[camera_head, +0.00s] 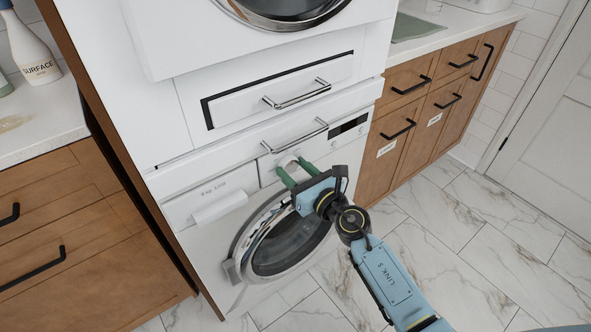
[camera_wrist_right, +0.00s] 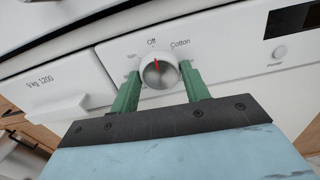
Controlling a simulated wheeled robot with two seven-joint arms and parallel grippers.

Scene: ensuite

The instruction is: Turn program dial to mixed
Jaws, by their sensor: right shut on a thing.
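The program dial (camera_wrist_right: 159,72) is a round silver knob with a red pointer mark on the white front panel of the lower washing machine (camera_head: 228,178). In the right wrist view the red mark points up at the word "Off". "Cotton" is printed to its right, and a partly hidden word is to its left. My right gripper (camera_wrist_right: 158,82) has its green fingers on both sides of the dial, shut on it. In the head view the right gripper (camera_head: 287,172) reaches the panel from the right, and the dial is mostly hidden by the fingers. My left gripper is not in view.
The washer's round door (camera_head: 285,240) is closed below the dial. A drawer handle (camera_head: 295,137) sticks out just above the panel. A dark display (camera_wrist_right: 292,20) and a button are right of the dial. Wooden cabinets stand on both sides, and the marble floor (camera_head: 470,265) at right is clear.

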